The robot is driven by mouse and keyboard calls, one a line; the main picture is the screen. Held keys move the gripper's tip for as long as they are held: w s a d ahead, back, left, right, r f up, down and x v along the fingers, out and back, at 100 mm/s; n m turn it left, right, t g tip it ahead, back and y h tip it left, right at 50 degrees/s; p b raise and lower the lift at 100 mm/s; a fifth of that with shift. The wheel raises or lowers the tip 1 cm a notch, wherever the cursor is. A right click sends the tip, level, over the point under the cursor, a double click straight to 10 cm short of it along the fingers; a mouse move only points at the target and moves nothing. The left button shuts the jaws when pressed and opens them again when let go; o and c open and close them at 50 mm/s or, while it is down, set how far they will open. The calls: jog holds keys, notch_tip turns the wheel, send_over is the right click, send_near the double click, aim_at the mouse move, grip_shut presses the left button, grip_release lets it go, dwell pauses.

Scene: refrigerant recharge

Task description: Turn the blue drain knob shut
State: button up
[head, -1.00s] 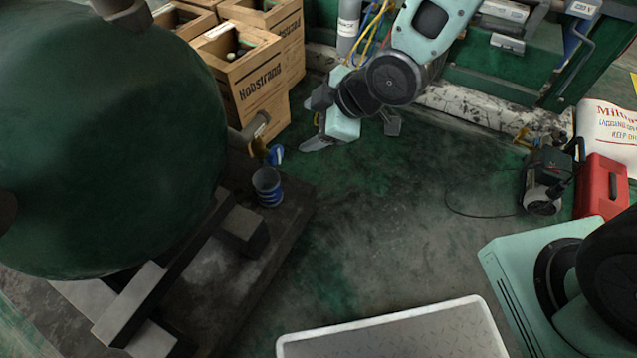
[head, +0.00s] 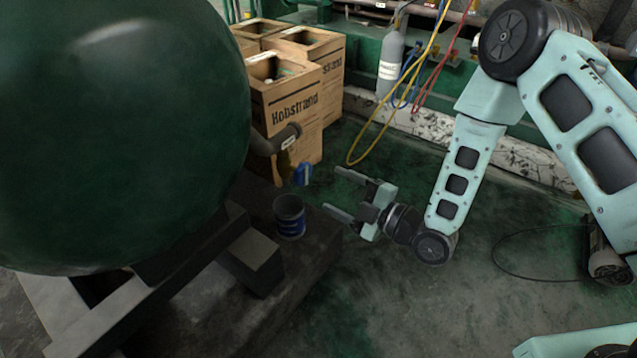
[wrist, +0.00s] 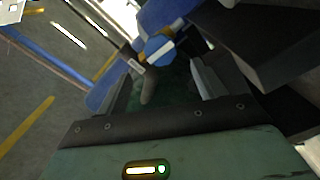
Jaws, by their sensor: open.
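The blue drain knob (head: 303,174) sits at the end of a short pipe fitting low on the right side of the big dark green tank (head: 120,130). In the wrist view the blue knob (wrist: 158,48), with a pale bar across it, shows ahead of the fingers, near the top centre. My gripper (head: 338,192) is open and empty, to the right of the knob and apart from it. Its two fingers point left toward the knob. In the wrist view my gripper (wrist: 165,90) shows a finger on each side, with nothing between them at the tips.
A blue can (head: 289,216) stands on the dark plinth (head: 315,255) just below the knob. Wooden crates (head: 290,95) stand behind it. A grey cylinder (head: 391,65) with yellow, blue and red hoses is at the back wall.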

aim_at(306, 176)
jog(key=x, duration=0.8)
jog(key=shift+b, duration=0.35)
jog(key=shift+s+d, duration=0.1)
jog(key=c, duration=1)
jog(key=shift+o, duration=0.2)
jog(key=m+p, duration=0.1)
jog(key=m, duration=0.3)
jog(key=m+p, duration=0.1)
jog(key=m, duration=0.3)
jog(key=shift+d, duration=0.1)
jog(key=shift+f+m, duration=0.1)
jog(key=shift+m, duration=0.2)
